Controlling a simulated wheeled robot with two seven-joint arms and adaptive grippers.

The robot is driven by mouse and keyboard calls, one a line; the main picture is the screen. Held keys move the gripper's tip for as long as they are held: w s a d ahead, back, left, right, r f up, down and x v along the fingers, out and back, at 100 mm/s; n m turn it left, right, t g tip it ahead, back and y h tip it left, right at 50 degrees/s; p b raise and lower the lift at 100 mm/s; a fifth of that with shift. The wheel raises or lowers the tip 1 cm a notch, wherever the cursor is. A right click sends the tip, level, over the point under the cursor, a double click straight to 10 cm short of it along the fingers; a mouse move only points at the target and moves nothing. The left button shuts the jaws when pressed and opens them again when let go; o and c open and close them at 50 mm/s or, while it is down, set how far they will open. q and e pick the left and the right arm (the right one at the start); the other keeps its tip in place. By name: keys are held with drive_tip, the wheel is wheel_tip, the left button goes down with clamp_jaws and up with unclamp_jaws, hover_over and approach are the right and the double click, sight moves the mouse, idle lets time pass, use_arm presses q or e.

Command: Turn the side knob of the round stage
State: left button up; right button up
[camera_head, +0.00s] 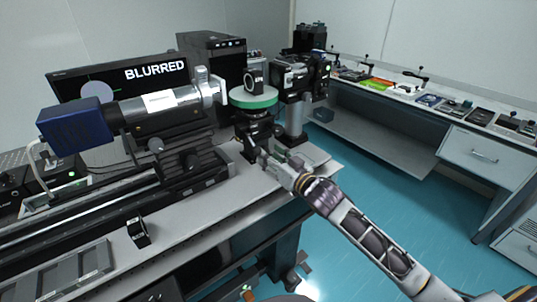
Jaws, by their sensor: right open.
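The round stage (253,98) has a pale disc top with a green rim and stands on a dark post near the table's right end. A black ring-shaped holder stands upright on it. My right gripper (268,158) is open, just below and in front of the stage. I cannot tell whether it touches anything. My left gripper is not in view.
A blue camera on a grey tube (158,107) lies along a rail left of the stage. A monitor (95,88) behind it reads "BLURRED". A small black mount (138,232) stands on the front of the table. A side bench (395,98) holds several small items.

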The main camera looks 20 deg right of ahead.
drive_tip(key=shift+w+a, duration=0.25)
drive_tip(key=shift+w, duration=0.45)
drive_tip(key=c, duration=1)
drive_tip(key=shift+c, duration=0.2)
drive_tip(key=shift+p, duration=0.3)
